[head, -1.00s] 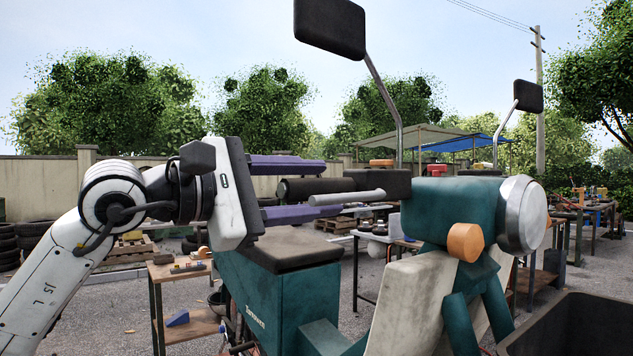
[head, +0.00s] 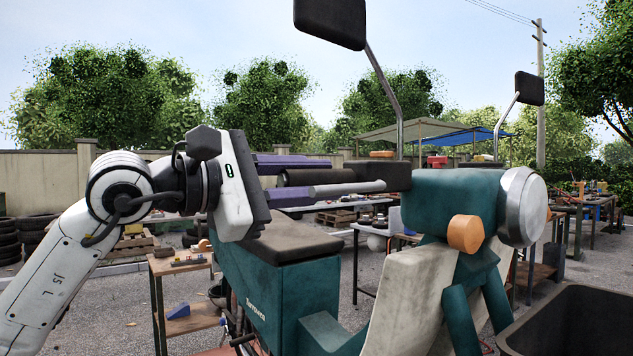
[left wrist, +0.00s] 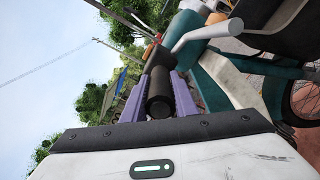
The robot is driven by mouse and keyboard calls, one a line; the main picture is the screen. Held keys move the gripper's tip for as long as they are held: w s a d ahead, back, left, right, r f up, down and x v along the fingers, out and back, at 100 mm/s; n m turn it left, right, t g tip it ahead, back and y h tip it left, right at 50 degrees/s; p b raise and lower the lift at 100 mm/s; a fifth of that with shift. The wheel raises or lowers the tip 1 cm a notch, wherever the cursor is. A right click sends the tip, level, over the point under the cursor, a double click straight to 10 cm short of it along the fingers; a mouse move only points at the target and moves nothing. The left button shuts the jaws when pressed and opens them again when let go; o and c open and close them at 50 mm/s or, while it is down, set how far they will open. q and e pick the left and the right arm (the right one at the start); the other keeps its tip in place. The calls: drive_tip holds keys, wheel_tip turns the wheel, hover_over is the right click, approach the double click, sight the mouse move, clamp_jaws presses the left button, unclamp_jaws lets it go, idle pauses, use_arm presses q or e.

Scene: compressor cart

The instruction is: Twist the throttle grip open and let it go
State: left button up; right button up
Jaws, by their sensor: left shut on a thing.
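The black throttle grip (head: 300,178) is a dark cylinder on the left end of the handlebar of a teal scooter-like cart (head: 450,205). My left gripper (head: 318,177) reaches it from the left, with one purple finger above and one below. It is shut on the grip. The left wrist view shows the grip (left wrist: 160,92) end-on between the two purple fingers (left wrist: 160,100). A grey lever (head: 352,187) runs beside the grip and partly crosses in front of the lower finger's end. My right gripper is not in view.
Two mirrors stand on stalks above the handlebar, the nearer one (head: 330,22) above the grip. A dark seat (head: 295,240) lies below my gripper. A dark open bin (head: 570,330) stands at the lower right. Work tables and pallets stand behind.

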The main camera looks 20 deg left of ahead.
use_arm(q)
drive_tip(key=n+b, duration=0.1)
drive_tip(key=n, duration=0.4)
drive_tip(key=shift+n+b, duration=0.35)
drive_tip(key=shift+n, duration=0.05)
drive_tip(key=n+b, duration=0.1)
drive_tip(key=n, duration=0.4)
drive_tip(key=shift+a, duration=0.1)
drive_tip(key=shift+r+n, duration=0.1)
drive_tip(key=shift+n, duration=0.3)
drive_tip(key=o, duration=1)
drive_tip(key=shift+o, duration=0.2)
